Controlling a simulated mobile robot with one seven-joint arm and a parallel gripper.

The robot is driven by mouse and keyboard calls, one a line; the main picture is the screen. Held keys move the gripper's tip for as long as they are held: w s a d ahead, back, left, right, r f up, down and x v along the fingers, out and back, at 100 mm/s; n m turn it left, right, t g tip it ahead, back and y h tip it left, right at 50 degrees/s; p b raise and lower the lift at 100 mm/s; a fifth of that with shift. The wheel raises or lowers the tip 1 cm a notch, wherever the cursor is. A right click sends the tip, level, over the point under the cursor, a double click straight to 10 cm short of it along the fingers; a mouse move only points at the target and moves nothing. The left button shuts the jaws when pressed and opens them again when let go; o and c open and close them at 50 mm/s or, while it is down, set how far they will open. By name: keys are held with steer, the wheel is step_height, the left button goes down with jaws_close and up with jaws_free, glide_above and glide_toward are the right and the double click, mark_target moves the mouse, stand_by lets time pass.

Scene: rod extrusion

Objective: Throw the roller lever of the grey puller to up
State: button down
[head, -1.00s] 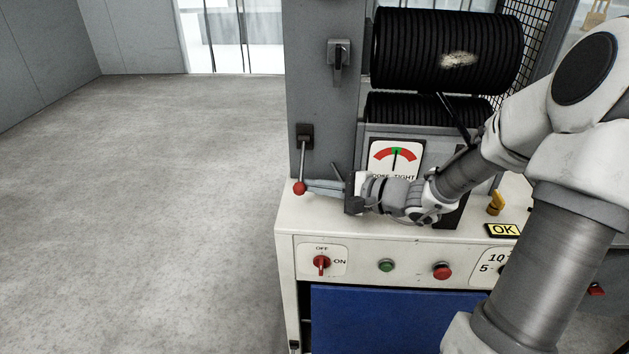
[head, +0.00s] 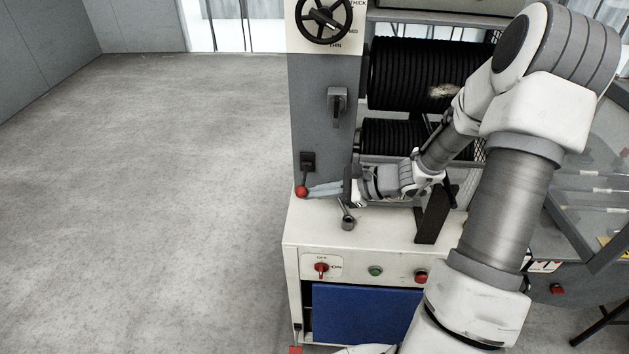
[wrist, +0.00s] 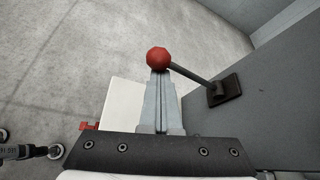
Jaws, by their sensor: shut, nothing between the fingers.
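The roller lever has a red ball knob (head: 301,192) on a thin rod. It comes out of a black bracket (head: 307,161) on the front of the grey puller column (head: 325,135). In the head view the rod slants down from the bracket to the ball. My gripper (head: 312,190) is shut and empty, reaching from the right with its fingertips beside the ball. In the wrist view the ball (wrist: 158,58) sits right at the closed fingertips (wrist: 157,76), with the rod running right to its bracket (wrist: 224,90). I cannot tell whether they touch.
A grey lever handle (head: 337,103) is higher on the column, below a black handwheel (head: 323,18). Black ribbed rollers (head: 410,75) are behind my arm. The white cabinet (head: 300,237) below carries a red switch (head: 321,268) and buttons. Open floor lies left.

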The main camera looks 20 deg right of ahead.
steer(key=shift+w+d+r+m+g+y+p, duration=0.1)
steer(key=shift+w+r+m+g+y+p, duration=0.2)
steer(key=shift+r+p, duration=0.6)
steer(key=shift+w+d+r+m+g+h+p, duration=0.1)
steer(key=shift+r+m+g+p, duration=0.35)
steer(key=shift+p, duration=0.8)
steer(key=shift+w+d+r+m+g+y+p, duration=0.15)
steer(key=shift+r+m+y+p, duration=0.1)
steer(key=shift+r+p, duration=0.7)
steer(key=shift+a+f, duration=0.1)
